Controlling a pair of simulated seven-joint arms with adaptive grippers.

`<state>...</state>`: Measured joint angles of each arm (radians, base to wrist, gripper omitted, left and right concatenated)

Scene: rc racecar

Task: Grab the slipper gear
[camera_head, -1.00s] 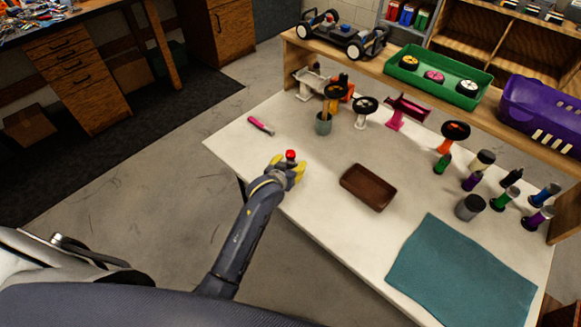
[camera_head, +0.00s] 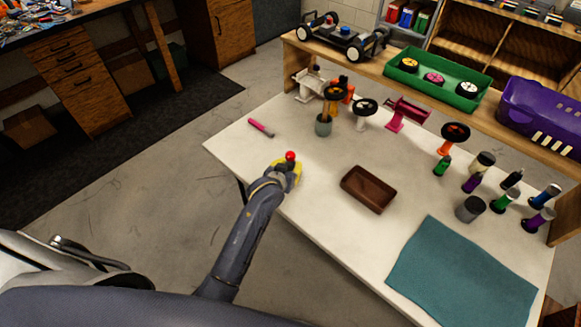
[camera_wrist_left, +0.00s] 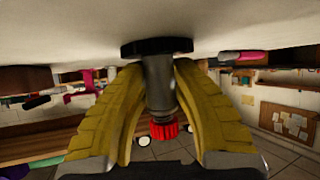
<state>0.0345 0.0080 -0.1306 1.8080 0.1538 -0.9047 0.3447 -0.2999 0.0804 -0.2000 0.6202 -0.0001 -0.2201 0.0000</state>
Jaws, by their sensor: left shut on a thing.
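The slipper gear shows in the left wrist view as a grey shaft (camera_wrist_left: 158,82) with a black disc at one end and a red toothed gear (camera_wrist_left: 164,130) at the other. The black disc is against the white table surface. My left gripper (camera_head: 287,171) is near the table's left front edge, its yellow fingers closed on the shaft from both sides. In the head view only the red top (camera_head: 290,156) shows above the fingers; the rest is hidden. My right gripper is not in view.
A brown tray (camera_head: 368,204) is right of the gripper, and a pink-handled tool (camera_head: 261,127) lies behind it. A teal mat (camera_head: 460,270) lies at front right. The table around the gripper is clear.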

